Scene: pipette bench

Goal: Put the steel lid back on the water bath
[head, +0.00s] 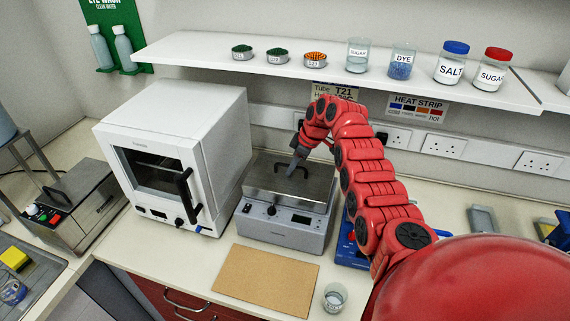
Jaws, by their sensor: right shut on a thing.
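The water bath (282,230) is a grey box with a dial and small display on its front, standing on the bench at the middle. The steel lid (312,188) is at its top, roughly level and over the opening. I cannot tell whether it is fully seated or slightly raised. My right gripper (296,165) reaches over from the right and points down at the lid's middle, shut on its handle. The handle is partly hidden by the fingers. My left gripper is out of view.
A white oven (215,130) stands close left of the bath. A brown board (265,280) and a small glass beaker (335,298) are in front. A blue object (350,245) is partly hidden behind my right arm. A shelf (300,73) with jars and dishes runs above.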

